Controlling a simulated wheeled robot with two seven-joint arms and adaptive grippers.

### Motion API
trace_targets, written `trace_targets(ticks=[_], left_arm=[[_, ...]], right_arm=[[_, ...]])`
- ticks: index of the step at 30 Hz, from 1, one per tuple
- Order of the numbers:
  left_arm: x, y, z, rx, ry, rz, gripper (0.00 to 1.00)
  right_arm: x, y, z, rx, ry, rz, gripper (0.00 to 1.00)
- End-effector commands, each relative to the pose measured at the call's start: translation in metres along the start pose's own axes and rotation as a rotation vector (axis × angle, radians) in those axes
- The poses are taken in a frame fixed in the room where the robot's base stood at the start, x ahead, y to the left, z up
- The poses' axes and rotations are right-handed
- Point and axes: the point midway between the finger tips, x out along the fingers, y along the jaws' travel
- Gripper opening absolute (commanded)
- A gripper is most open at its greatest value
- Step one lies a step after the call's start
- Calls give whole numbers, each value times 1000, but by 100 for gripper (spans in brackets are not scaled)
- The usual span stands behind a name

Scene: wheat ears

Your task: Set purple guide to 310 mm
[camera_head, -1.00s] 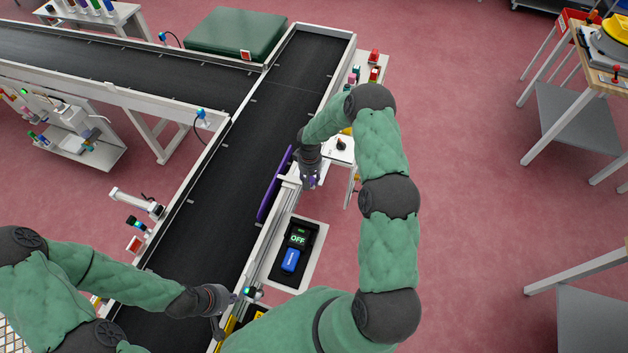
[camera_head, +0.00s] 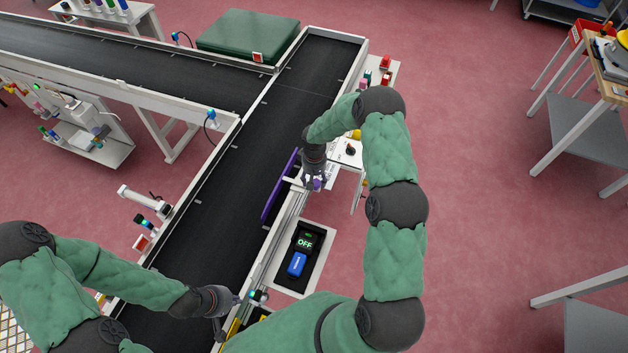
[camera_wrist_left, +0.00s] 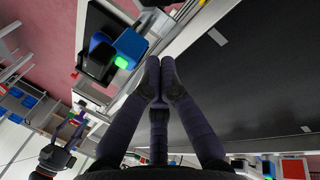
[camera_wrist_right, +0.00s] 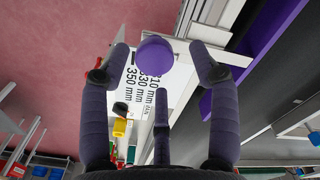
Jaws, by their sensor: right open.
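The purple guide (camera_head: 280,186) is a long upright plate along the right side of the black conveyor; its purple face also shows in the right wrist view (camera_wrist_right: 262,55). A round purple knob (camera_wrist_right: 154,55) stands over a white scale plate (camera_wrist_right: 142,88) reading 310, 330 and 350 mm. My right gripper (camera_head: 315,184) is open, with its fingertips on either side of the knob; I cannot tell whether they touch it. The pointer's exact reading is hidden. My left gripper (camera_head: 236,297) is shut and empty beside the conveyor's near right rail; its fingertips meet in the left wrist view (camera_wrist_left: 160,66).
A black device with a green OFF display (camera_head: 304,242) and a blue block (camera_head: 297,264) sit right of the conveyor (camera_head: 230,190). A blue sensor with a green light (camera_wrist_left: 127,50) is near my left fingertips. A green box (camera_head: 247,36) stands behind.

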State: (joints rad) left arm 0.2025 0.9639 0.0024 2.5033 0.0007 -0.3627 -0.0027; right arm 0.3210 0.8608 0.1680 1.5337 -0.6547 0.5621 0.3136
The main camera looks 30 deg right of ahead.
Motion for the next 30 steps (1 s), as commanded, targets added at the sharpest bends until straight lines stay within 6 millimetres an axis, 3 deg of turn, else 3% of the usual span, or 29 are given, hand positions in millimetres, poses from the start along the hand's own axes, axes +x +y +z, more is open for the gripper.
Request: trace_targets(ticks=[9, 15, 21, 30], left_arm=[[0, 0, 0, 0, 0, 0, 0], [0, 0, 0, 0, 0, 0, 0], [0, 0, 0, 0, 0, 0, 0], [0, 0, 0, 0, 0, 0, 0]], right_arm=[[-64, -1, -2, 0, 4, 0, 62], [-92, -2, -2, -1, 3, 0, 62], [-104, -2, -1, -1, 1, 0, 62], [-104, -2, -1, -1, 1, -1, 62]])
